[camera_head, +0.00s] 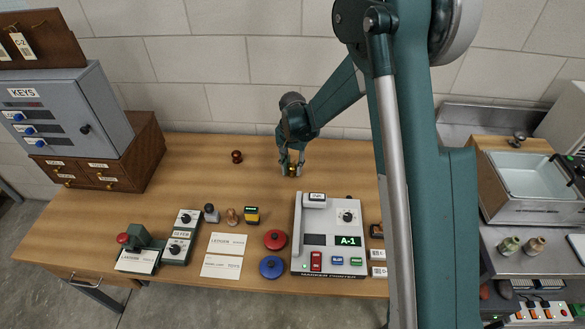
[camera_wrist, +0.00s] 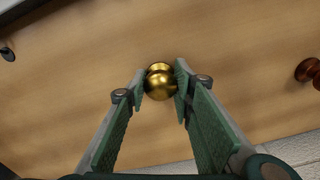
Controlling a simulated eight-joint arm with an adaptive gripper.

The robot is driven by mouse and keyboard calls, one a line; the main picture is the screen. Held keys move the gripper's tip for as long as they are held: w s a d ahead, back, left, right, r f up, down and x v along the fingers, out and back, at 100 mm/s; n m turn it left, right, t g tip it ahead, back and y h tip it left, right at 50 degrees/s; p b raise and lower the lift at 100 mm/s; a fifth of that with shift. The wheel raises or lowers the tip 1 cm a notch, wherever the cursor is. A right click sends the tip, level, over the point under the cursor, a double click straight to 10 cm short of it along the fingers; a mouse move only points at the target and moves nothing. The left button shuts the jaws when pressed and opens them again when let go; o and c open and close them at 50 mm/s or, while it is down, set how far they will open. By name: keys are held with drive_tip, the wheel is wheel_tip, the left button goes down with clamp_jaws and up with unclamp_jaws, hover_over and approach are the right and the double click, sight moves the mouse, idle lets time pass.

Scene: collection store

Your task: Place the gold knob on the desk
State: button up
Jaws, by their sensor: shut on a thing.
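The gold knob (camera_wrist: 160,81) is a shiny round brass piece between the fingertips of my gripper (camera_wrist: 160,85) in the wrist view. In the head view the knob (camera_head: 293,171) shows as a small gold spot between the fingers of my gripper (camera_head: 292,168). My gripper is shut on it, low over the back middle part of the wooden desk (camera_head: 200,222). I cannot tell whether the knob touches the desk top.
A brown knob (camera_head: 237,156) stands on the desk to the left. A marker printer (camera_head: 325,268), red disc (camera_head: 275,239), blue disc (camera_head: 271,267) and small stamps stand nearer the front. A grey key cabinet (camera_head: 85,115) is at left. The desk around my gripper is clear.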

sight(293, 165)
drive_tip(key=shift+f, duration=0.2)
drive_tip(key=o, duration=1)
drive_tip(key=shift+r, duration=0.2)
wheel_tip(293, 165, up, 12)
drive_tip(key=p, duration=0.2)
idle(0.4)
drive_tip(key=shift+d+r, duration=0.1)
